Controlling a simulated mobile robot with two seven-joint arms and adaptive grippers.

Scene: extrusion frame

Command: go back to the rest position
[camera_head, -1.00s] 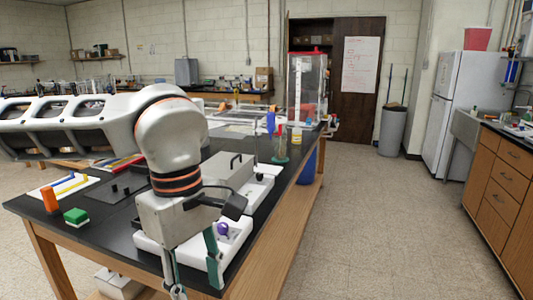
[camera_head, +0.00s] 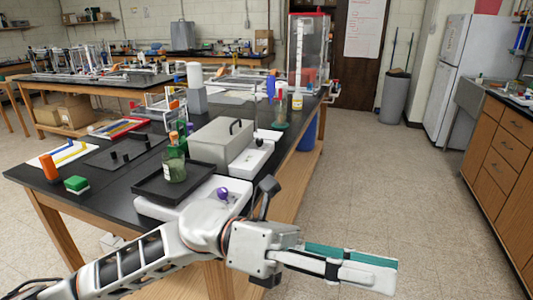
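My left arm comes in from the bottom left, low in front of the near table edge. My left gripper (camera_head: 350,267) points to the right over the floor, beyond the table's front side. Its teal and pale fingers lie nearly in line with my view, so the gap between them cannot be judged. I see no object held at the fingertips. My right gripper is not in view.
The black-topped table (camera_head: 114,207) carries a dark tray (camera_head: 205,176) with a green bottle (camera_head: 174,165), a grey box (camera_head: 222,145), an orange cylinder (camera_head: 49,168) and a green block (camera_head: 76,184). Wooden drawers (camera_head: 497,156) stand right. The floor (camera_head: 390,185) between is clear.

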